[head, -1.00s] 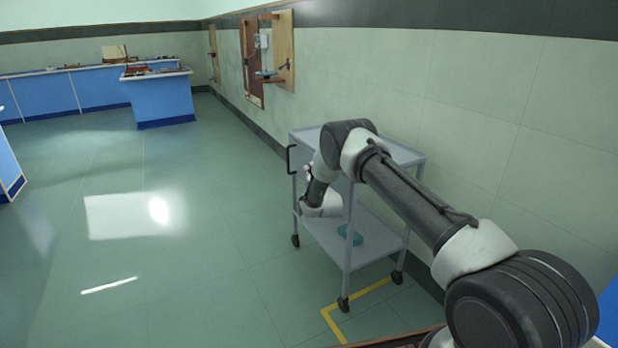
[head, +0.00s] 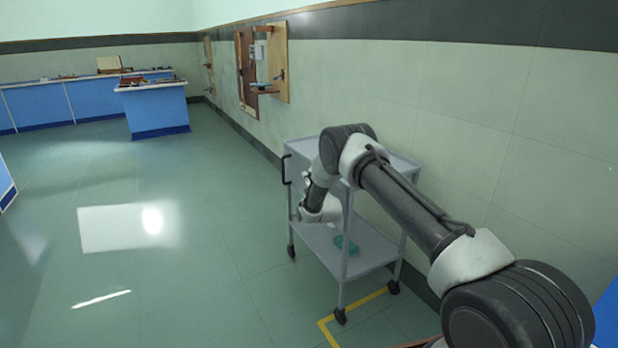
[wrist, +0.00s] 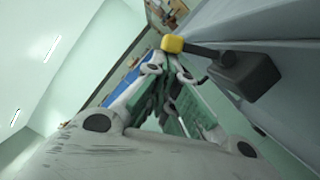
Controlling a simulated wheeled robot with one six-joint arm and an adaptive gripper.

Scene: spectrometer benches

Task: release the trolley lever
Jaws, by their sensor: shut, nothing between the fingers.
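The trolley (head: 370,257) is grey with two shelves and a dark handle at its far left end, standing by the wall. In the wrist view its lever shows as a dark arm with a yellow knob (wrist: 173,43), coming out of a dark block (wrist: 247,75) on a grey trolley face. My gripper (wrist: 168,68) is shut and empty. Its fingertips are close to the yellow knob in the picture; I cannot tell whether they touch it. In the head view my arm reaches over the trolley and hides part of its top shelf. The lever is not clearly visible there.
A teal object (head: 345,245) lies on the lower shelf. Yellow tape (head: 365,307) marks the floor by the near wheels. Blue benches (head: 157,108) stand at the far left, and wooden panels (head: 262,68) hang on the wall. The floor left of the trolley is clear.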

